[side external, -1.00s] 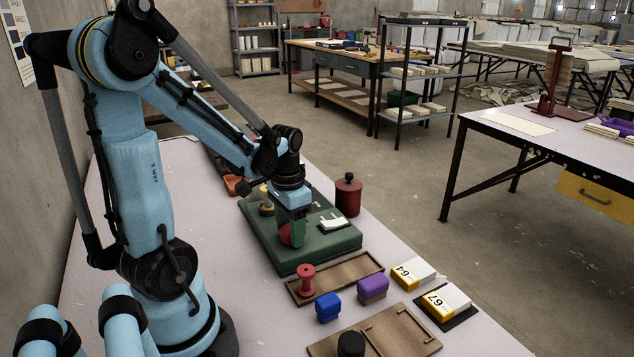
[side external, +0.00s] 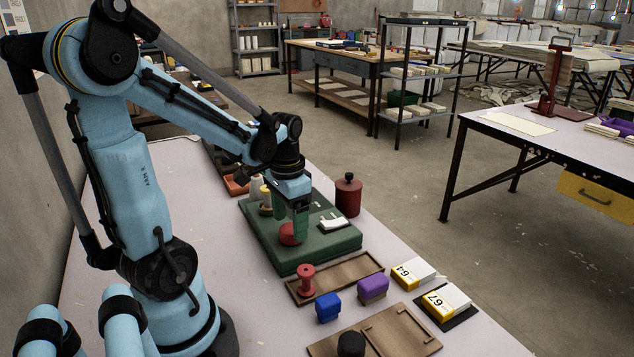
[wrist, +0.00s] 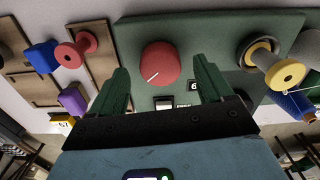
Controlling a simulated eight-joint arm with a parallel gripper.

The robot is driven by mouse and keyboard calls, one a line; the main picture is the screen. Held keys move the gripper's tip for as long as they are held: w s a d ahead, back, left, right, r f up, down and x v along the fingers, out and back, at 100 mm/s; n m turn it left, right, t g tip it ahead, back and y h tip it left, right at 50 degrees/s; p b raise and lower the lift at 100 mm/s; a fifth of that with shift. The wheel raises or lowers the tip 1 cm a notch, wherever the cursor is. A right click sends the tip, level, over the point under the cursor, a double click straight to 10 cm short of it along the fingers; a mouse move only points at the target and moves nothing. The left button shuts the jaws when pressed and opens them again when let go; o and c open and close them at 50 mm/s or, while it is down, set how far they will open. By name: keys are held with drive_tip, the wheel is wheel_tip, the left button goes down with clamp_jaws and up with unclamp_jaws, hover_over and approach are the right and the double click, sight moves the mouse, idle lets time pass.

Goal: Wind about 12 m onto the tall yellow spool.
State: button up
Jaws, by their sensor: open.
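A yellow spool (wrist: 285,72) sits at the right side of the green machine base (wrist: 220,38) in the wrist view. In the side view the yellow spool (side external: 266,203) shows small behind my gripper. A red knob (wrist: 160,63) with a white pointer line stands on the base. My gripper (wrist: 162,72) is open, with one green finger on each side of the knob and gaps showing. In the side view my gripper (side external: 291,217) is just above the red knob (side external: 291,235).
A red canister (side external: 348,196) stands behind the base.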

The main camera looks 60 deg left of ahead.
sight(291, 229)
wheel_tip(291, 229, up, 10)
idle(0.6)
drive_tip(key=shift+f, duration=0.15)
idle(0.7)
drive_tip(key=shift+w+d+f+n, duration=0.1)
drive_tip(key=shift+f+n, duration=2.9)
drive_tip(key=shift+n, duration=0.4)
drive_tip(key=shift+d+f+n, duration=0.1)
drive_tip(key=shift+f+n, duration=2.9)
drive_tip(key=shift+n, duration=0.4)
drive_tip(key=c, duration=1)
